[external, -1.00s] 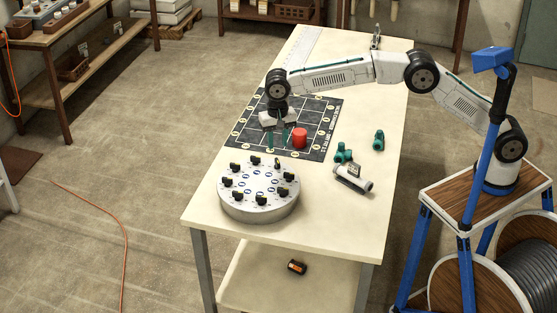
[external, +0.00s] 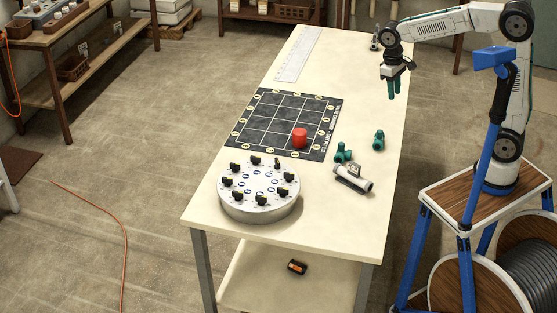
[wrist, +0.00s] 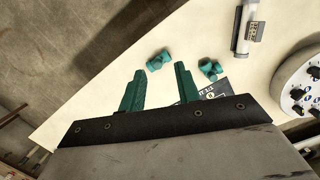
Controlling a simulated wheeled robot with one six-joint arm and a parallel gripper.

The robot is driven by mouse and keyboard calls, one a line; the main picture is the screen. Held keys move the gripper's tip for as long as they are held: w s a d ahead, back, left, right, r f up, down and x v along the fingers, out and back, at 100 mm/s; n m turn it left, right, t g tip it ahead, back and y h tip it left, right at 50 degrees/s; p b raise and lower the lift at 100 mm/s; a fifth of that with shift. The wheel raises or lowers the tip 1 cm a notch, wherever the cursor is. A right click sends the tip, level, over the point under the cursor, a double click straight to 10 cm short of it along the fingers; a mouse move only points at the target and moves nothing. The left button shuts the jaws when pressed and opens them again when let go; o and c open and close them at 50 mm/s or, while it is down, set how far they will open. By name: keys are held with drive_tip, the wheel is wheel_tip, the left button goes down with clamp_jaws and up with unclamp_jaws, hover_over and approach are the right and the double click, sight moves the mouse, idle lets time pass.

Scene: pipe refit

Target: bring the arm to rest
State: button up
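The gripper is open and empty.
A red cylinder (external: 299,138) stands on the black grid mat (external: 262,111). Two green pipe fittings (external: 343,153) (external: 379,140) and a white cylindrical device (external: 353,179) lie at the table's right. A round dial unit (external: 259,207) is in front; a ruler (external: 298,54) lies behind.

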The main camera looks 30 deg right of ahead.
drive_tip(key=s+d+m+t, duration=0.1)
drive_tip(key=s+d+m, duration=0.1)
drive_tip(key=s+d, duration=0.6)
drive_tip(key=s+d+r+m+t+y, duration=0.1)
drive_tip(key=s+d+m, duration=0.1)
drive_tip(key=s+d, duration=0.7)
drive_tip(key=d, duration=0.6)
drive_tip(key=shift+s+d+r+t, duration=0.2)
drive_tip(key=shift+s+d+t, duration=0.1)
drive_tip(key=shift+t, duration=0.1)
drive_tip(key=shift+o, duration=0.4)
idle(0.7)
